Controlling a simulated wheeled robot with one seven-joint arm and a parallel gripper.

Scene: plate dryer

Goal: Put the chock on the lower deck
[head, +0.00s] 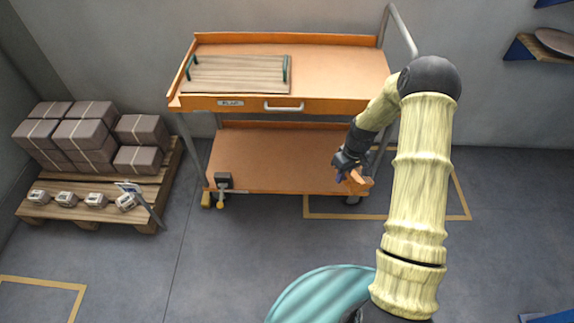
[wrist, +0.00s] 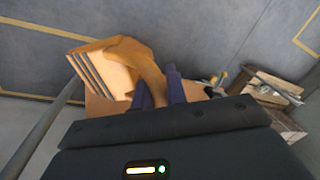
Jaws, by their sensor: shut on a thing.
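The chock (head: 355,176) is an orange wedge in the head view. In the wrist view the chock (wrist: 118,62) shows a ridged face at left. My gripper (head: 344,173) is shut on it; in the wrist view its two dark fingers (wrist: 159,88) are at the chock's right side, and their contact is partly hidden. The orange lower deck (head: 265,175) of the trolley looks bare across its middle. My gripper and the chock appear at the deck's front right corner. I cannot tell whether the chock touches the deck.
The trolley's upper deck (head: 340,65) carries a slatted tray (head: 240,74) with green handles. A pallet (head: 150,215) with grey boxes stands at left. Floor in front is clear.

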